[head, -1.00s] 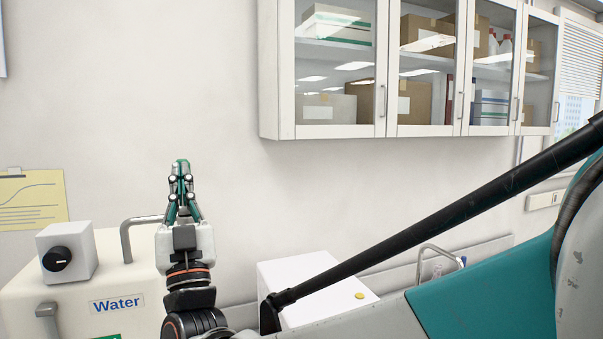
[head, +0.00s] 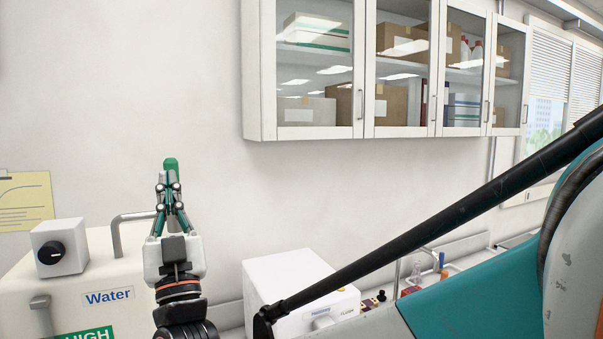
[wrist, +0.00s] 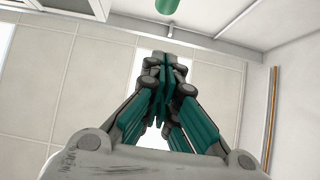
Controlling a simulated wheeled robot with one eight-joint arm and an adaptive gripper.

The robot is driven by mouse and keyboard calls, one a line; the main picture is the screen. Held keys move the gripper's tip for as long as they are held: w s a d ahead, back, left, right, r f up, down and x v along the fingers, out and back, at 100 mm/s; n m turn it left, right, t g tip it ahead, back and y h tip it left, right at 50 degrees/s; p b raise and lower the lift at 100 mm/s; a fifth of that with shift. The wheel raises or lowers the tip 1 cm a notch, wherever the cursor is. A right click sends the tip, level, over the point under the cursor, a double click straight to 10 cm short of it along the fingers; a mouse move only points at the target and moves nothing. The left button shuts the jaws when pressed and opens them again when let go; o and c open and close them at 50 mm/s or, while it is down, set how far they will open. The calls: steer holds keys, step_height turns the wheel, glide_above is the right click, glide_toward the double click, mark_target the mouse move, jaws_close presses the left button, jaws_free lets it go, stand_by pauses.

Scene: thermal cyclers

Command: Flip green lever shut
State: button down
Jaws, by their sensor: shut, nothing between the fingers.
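A green rounded piece (head: 171,164), which looks like the end of the green lever, shows just above my gripper's fingertips in the head view. Its rounded end also shows at the top edge of the wrist view (wrist: 167,5). In the wrist view the closed fingers (wrist: 162,80) lie below the green piece, with a visible gap in the picture. I cannot tell whether they touch.
A cream machine labelled Water (head: 60,285), with a black knob and metal handle, stands at left. A white box-shaped device (head: 285,275) stands right of my gripper, partly behind my arm. A glass-fronted wall cabinet (head: 350,132) hangs above. Small bottles stand farther right.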

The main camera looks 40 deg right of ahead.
steer(key=b+v, duration=0.2)
steer(key=v, duration=0.6)
steer(key=w+a+f+n+g+y+b, duration=0.25)
steer(key=f+g+y+b, duration=0.35)
steer(key=f, duration=0.8)
steer(key=w+a+f+n+g+y+b, duration=0.1)
steer(key=w+f+n+g+y+b, duration=0.2)
steer(key=f+b, duration=0.7)
steer(key=s+d+f+g+b, duration=0.1)
steer(key=s+f+g+b, duration=0.1)
steer(key=s+f, duration=0.3)
steer(key=s+d+f+m+g+b, duration=0.1)
steer(key=s+f+g, duration=0.4)
steer(key=f, duration=0.9)
steer(key=s+d+f+m+g+b, duration=0.1)
steer(key=s+f+g+b, duration=0.3)
steer(key=f, duration=0.6)
steer(key=shift+s+d+h, duration=0.4)
steer(key=shift+s+d, duration=0.3)
steer(key=shift+s, duration=0.55)
steer(key=shift+f, duration=0.15)
